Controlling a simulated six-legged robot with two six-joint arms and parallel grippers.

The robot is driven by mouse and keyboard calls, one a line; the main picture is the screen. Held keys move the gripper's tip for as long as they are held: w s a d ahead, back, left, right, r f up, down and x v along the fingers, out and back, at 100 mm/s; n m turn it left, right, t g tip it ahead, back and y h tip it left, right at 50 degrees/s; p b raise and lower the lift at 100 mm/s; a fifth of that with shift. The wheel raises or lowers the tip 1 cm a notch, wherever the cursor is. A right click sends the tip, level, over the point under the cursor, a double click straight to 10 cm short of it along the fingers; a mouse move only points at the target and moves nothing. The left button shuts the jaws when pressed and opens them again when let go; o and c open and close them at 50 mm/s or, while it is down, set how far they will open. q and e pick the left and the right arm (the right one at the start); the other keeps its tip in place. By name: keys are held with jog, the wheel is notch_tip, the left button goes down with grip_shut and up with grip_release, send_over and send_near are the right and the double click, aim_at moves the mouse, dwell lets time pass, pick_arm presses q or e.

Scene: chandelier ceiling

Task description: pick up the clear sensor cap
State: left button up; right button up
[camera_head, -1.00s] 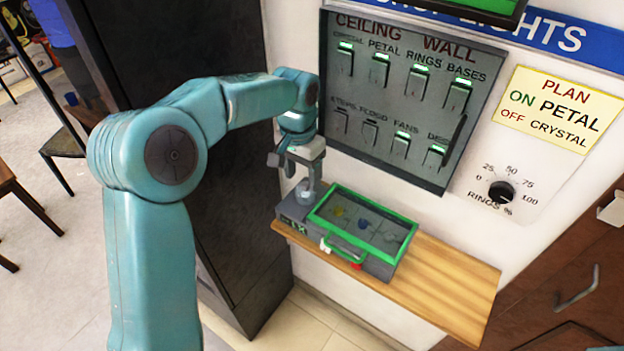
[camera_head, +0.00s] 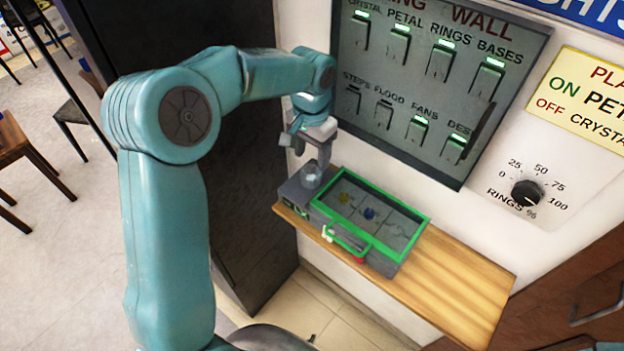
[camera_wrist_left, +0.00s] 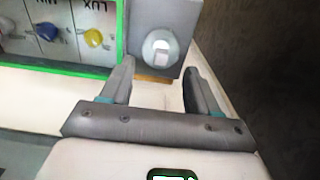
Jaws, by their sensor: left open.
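The clear sensor cap (camera_head: 311,177) is a small see-through dome on a grey block (camera_head: 294,193) at the left end of the wooden shelf. In the left wrist view, the cap (camera_wrist_left: 160,49) shows as a round clear dome with a pale square inside. My left gripper (camera_head: 306,152) is open and empty, just above the cap in the head view. In the left wrist view its two fingers (camera_wrist_left: 160,67) stand apart, with the cap showing just beyond the gap between their tips. My right gripper is not in view.
A green-rimmed case (camera_head: 418,232) with compartments and small coloured items stands right beside the block. The wooden shelf (camera_head: 450,285) is clear further right. A switch panel (camera_head: 440,95) and a dial (camera_head: 526,193) are on the wall. A dark cabinet (camera_head: 235,170) stands at left.

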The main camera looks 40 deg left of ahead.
aim_at(311, 166)
pick_arm(q)
jog(key=shift+a+f, duration=0.15)
jog(key=shift+f, duration=0.65)
jog(key=shift+s+f+b, duration=0.1)
jog(key=shift+f+b, duration=0.1)
jog(key=shift+b, duration=0.25)
notch_tip(311, 166, down, 5)
jog(key=b, duration=0.4)
jog(key=shift+r, duration=0.25)
jog(key=shift+s, duration=0.1)
jog(key=shift+c, duration=0.6)
jog(key=shift+r, duration=0.1)
jog(key=c, duration=0.5)
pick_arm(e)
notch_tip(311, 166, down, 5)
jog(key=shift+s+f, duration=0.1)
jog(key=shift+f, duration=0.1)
